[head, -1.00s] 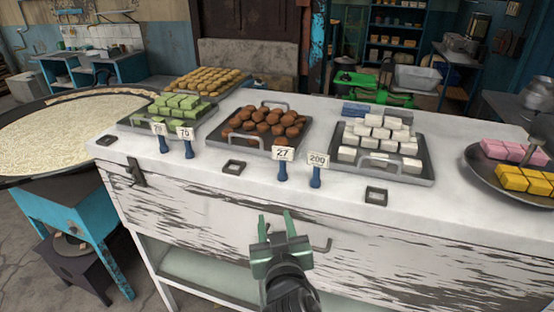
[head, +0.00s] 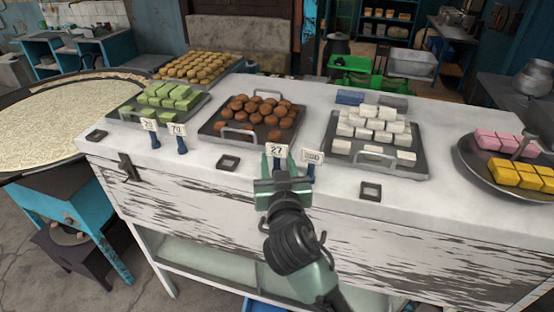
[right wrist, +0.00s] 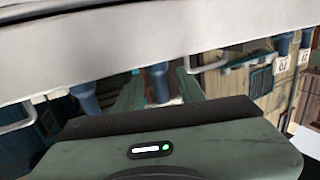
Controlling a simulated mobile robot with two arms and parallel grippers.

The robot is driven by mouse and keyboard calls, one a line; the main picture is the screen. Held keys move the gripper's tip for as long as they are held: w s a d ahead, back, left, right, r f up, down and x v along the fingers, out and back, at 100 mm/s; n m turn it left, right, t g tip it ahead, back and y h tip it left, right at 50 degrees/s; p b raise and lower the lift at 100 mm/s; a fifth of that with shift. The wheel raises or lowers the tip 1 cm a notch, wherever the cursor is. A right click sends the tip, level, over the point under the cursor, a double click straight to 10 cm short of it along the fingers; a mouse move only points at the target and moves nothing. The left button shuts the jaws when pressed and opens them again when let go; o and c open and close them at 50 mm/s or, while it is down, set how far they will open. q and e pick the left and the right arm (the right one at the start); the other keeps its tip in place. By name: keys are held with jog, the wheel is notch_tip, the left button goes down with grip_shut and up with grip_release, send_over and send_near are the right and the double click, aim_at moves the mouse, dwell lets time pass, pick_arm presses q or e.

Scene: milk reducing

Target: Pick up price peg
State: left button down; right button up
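Several price pegs with blue stems and white number cards stand along the front of the white counter (head: 330,205). The "27" price peg (head: 277,150) is in front of the brown sweets, its stem mostly hidden by my right gripper (head: 278,165). In the right wrist view, this blue stem (right wrist: 157,82) lies between the green fingers of my right gripper (right wrist: 159,88), with gaps showing on both sides. The "200" peg (head: 312,158) stands just right of the gripper. The "70" peg (head: 180,137) and another peg (head: 150,132) stand farther left. My left gripper is out of view.
Trays of green sweets (head: 120,112), brown balls (head: 208,133) and white cubes (head: 420,165) stand behind the pegs. A round plate (head: 475,170) is at the right.

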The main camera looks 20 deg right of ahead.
jog(key=shift+s, duration=0.1)
grip_shut()
